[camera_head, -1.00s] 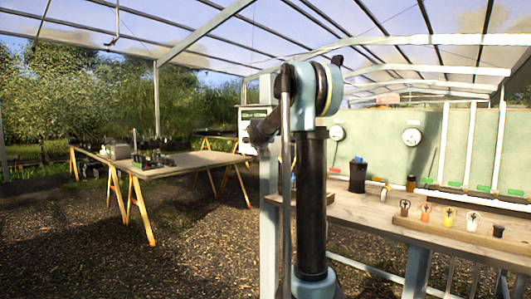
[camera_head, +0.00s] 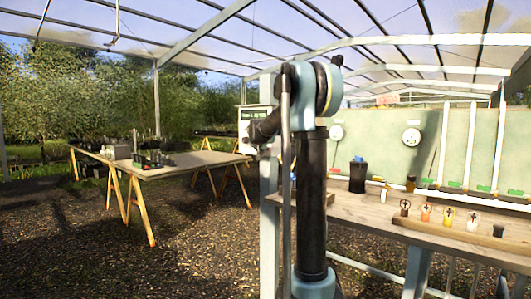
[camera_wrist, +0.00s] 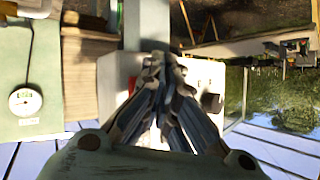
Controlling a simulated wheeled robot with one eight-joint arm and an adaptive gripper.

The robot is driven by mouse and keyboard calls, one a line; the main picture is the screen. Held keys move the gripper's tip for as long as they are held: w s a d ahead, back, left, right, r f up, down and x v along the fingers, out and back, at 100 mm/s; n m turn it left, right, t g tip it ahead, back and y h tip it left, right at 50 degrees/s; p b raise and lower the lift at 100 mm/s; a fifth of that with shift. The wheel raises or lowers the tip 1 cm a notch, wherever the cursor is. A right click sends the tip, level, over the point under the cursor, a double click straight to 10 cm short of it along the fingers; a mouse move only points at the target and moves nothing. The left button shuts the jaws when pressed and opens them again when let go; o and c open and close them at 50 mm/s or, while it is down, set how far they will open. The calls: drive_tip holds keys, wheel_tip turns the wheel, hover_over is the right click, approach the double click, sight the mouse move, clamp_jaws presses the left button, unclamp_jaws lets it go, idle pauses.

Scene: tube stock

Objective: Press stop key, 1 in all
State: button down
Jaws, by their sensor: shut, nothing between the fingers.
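A pale control box (camera_wrist: 118,72) fills the middle of the wrist view, behind my gripper (camera_wrist: 156,62). The gripper is shut and empty, its fingertips together in front of the box face. I cannot tell whether they touch it. The fingers hide part of the face, and I cannot make out which part is the stop key. In the head view, a white box with a green-marked front (camera_head: 254,118) stands partly behind my arm.
A wooden bench (camera_head: 350,208) on the right holds a dark canister (camera_head: 358,176) and several small coloured pots. A trestle table (camera_head: 190,165) with plant trays stands at the left. A round dial (camera_wrist: 25,101) is on the green wall. Gravel floor between is clear.

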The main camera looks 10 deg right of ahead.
drive_tip(key=shift+w+d, duration=0.45)
drive_tip(key=shift+d, duration=0.15)
idle(1.1)
drive_tip(key=shift+s+a, duration=0.5)
drive_tip(key=shift+a, duration=0.1)
idle(0.4)
drive_tip(key=shift+s+a, duration=1.65)
drive_tip(key=shift+a, duration=0.25)
